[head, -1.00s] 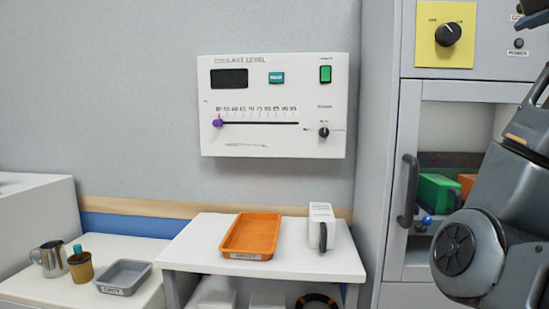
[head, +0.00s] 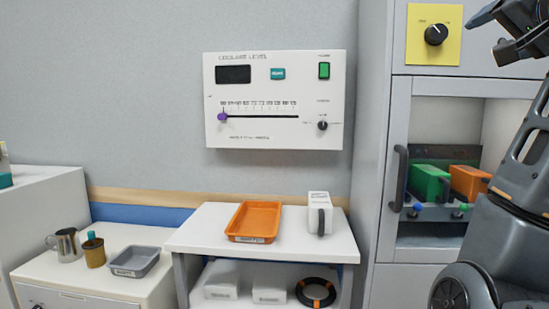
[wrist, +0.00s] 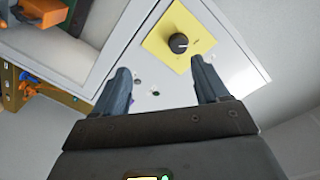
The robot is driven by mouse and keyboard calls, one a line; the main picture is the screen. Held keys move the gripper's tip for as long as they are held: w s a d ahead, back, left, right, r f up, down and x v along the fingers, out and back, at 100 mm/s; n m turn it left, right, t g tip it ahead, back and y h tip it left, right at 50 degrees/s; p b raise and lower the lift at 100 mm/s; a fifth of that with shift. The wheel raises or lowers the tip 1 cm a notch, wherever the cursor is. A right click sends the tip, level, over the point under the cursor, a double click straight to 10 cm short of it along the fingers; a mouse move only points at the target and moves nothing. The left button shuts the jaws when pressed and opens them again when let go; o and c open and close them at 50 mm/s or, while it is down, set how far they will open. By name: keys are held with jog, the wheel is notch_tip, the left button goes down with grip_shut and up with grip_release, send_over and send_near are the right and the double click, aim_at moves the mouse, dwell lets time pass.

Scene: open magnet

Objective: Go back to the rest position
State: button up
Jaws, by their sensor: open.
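My gripper (head: 505,30) is at the upper right of the head view, partly cut off by the frame edge, in front of the grey cabinet and close to the yellow plate with the black knob (head: 436,34). In the wrist view my gripper (wrist: 160,85) shows two fingers spread apart with nothing between them. The black knob (wrist: 179,43) on its yellow plate is seen beyond the fingertips, apart from them. My arm runs down the right side of the head view.
The grey cabinet (head: 398,75) has an open-looking bay with a green box (head: 428,183) and an orange box (head: 468,183). A coolant panel (head: 280,100) hangs on the wall. A white shelf (head: 195,235) bears an orange tray (head: 253,222) and a white container (head: 319,212).

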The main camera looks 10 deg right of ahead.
jog(key=a+f+n+g, duration=0.1)
jog(key=a+f+n, duration=0.25)
jog(key=f, duration=1.35)
jog(key=a+f+n, duration=0.2)
jog(key=a+f, duration=0.2)
jog(key=f, duration=1.3)
jog(key=s+a+f+n+y, duration=0.2)
jog(key=s+a+f, duration=0.3)
jog(key=s+f, duration=0.6)
jog(key=s+a+f+n+y, duration=0.25)
jog(key=s+a+f, duration=0.35)
jog(key=s+f, duration=0.5)
jog(key=s+a+r, duration=0.2)
jog(key=s, duration=0.8)
jog(key=s+a+r+n+g+y, duration=0.1)
jog(key=s+a+r, duration=0.1)
jog(key=s, duration=0.8)
jog(key=shift+a+n, duration=0.3)
jog(key=shift+a, duration=0.05)
jog(key=shift+c, duration=0.5)
